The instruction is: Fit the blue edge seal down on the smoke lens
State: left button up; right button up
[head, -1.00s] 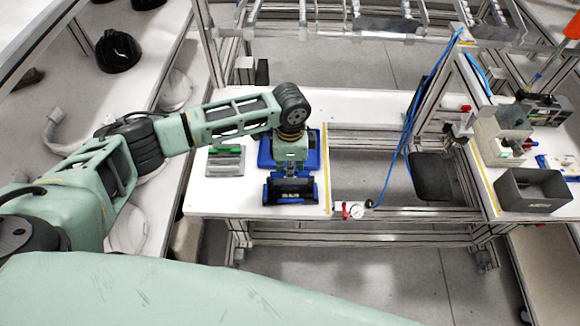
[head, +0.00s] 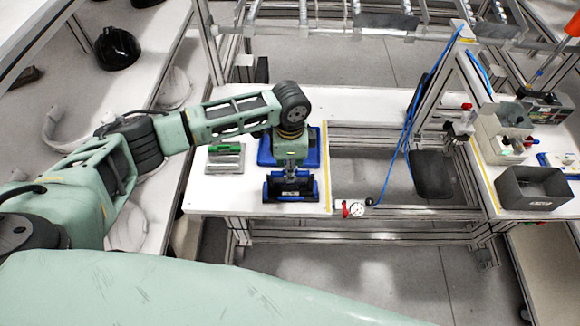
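My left gripper (head: 290,178) points down at the near part of the left worktable. Below it is a dark wide piece (head: 290,190) with blue along its ends and lower edge. The smoke lens and the blue edge seal seem to be here, but I cannot tell them apart at this size. The gripper reaches down to the middle of this piece; whether its fingers are open or closed on anything is too small to tell. My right gripper is not in view.
A blue tray (head: 265,155) lies behind, partly hidden by my wrist. A grey holder with a green item (head: 225,157) stands to its left. A small dial gauge (head: 356,210) is right of the table's front edge. A dark open bin (head: 532,188) stands on the right table.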

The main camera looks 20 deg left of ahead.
pick_arm(q)
notch_tip(320, 180, up, 11)
jog(key=shift+r, duration=0.2)
dwell(0.6)
